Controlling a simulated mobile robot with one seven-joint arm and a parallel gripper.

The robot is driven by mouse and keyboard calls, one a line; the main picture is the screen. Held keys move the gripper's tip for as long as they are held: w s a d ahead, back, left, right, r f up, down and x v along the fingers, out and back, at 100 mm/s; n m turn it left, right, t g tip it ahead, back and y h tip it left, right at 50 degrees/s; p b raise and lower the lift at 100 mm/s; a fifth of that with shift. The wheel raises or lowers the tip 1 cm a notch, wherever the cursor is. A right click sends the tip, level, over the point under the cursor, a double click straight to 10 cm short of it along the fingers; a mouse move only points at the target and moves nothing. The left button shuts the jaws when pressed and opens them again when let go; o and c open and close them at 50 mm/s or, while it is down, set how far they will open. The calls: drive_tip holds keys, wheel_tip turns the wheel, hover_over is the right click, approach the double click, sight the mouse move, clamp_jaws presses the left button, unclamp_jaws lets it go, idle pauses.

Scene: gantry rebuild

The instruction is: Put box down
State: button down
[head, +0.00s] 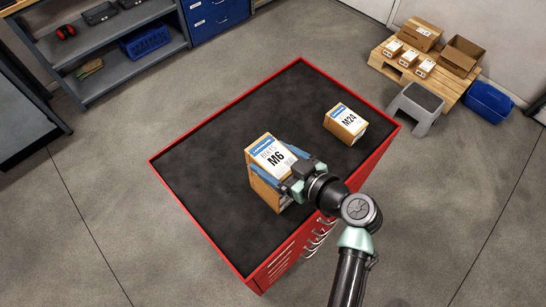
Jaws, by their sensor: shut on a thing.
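A cardboard box with a white M6 label (262,165) is over the black top of a red tool cabinet (222,240), near the middle. Part of the box is hidden behind the gripper. I cannot tell whether its bottom touches the cabinet top. A smaller box labelled M24 (346,124) stands on the same top, to the upper right and apart from the M6 box.
The cabinet top is bare on the left and at the far corner, with a raised red rim. A pallet (440,82) with several boxes, a grey step stool (416,108) and a blue case (489,101) stand at the upper right. Shelving (105,45) is at the upper left.

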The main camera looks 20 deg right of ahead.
drive_tip(key=shift+f, duration=0.45)
drive_tip(key=shift+f, duration=0.2)
unclamp_jaws()
drive_tip(key=shift+r, duration=0.15)
